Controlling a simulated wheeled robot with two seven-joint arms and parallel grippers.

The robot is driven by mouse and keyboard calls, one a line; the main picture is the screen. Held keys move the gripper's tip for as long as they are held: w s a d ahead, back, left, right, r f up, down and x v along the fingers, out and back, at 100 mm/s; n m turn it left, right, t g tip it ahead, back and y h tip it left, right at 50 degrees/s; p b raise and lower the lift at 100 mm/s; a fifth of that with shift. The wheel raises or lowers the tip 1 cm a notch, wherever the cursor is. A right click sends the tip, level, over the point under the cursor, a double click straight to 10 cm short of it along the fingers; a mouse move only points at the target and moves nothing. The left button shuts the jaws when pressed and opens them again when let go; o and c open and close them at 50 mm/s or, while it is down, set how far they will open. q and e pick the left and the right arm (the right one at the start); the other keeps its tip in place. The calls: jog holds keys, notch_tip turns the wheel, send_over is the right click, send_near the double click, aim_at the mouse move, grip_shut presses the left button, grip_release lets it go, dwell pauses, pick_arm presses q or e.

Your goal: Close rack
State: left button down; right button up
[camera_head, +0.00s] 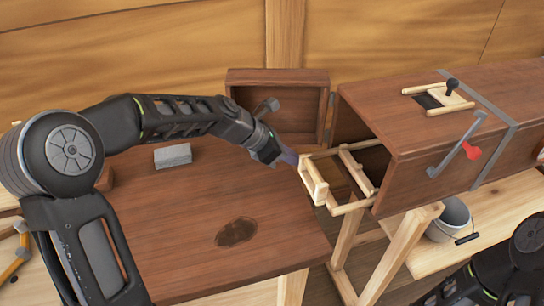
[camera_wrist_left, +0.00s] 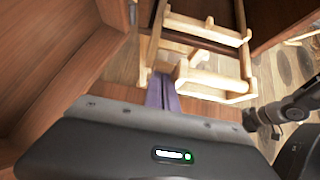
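The rack (camera_head: 318,184) is a pale wooden frame with bars, sticking out of the open left end of a dark wooden box (camera_head: 420,140). It also shows in the left wrist view (camera_wrist_left: 215,78). My left gripper (camera_head: 292,158) is at the rack's outer end, on its left side. Its narrow purple fingers (camera_wrist_left: 163,88) look closed together in the left wrist view, with their tips right by the rack's end bar. I cannot tell whether they touch it. The rack's inner end is hidden in the box. My right gripper is not in view.
The box's hinged door (camera_head: 278,78) stands swung open to the left. A lever with a red knob (camera_head: 460,148) is on the box's side. A grey block (camera_head: 173,156) lies on the brown table (camera_head: 170,225). A bucket (camera_head: 450,220) stands below the box.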

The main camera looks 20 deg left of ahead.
pick_arm(q)
jog(key=w+d+p, duration=0.1)
jog(key=d, duration=0.1)
jog(key=w+d+p, duration=0.1)
jog(key=w+d, duration=0.1)
jog(key=w+d+p, duration=0.1)
jog(key=d, duration=0.1)
jog(key=shift+w+d+r, duration=0.15)
jog(key=shift+w+d, duration=0.2)
jog(key=shift+d, duration=0.05)
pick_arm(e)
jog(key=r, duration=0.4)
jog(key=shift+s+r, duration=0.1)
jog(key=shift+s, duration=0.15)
pick_arm(q)
jog(key=shift+d, duration=0.1)
jog(key=shift+s, duration=0.1)
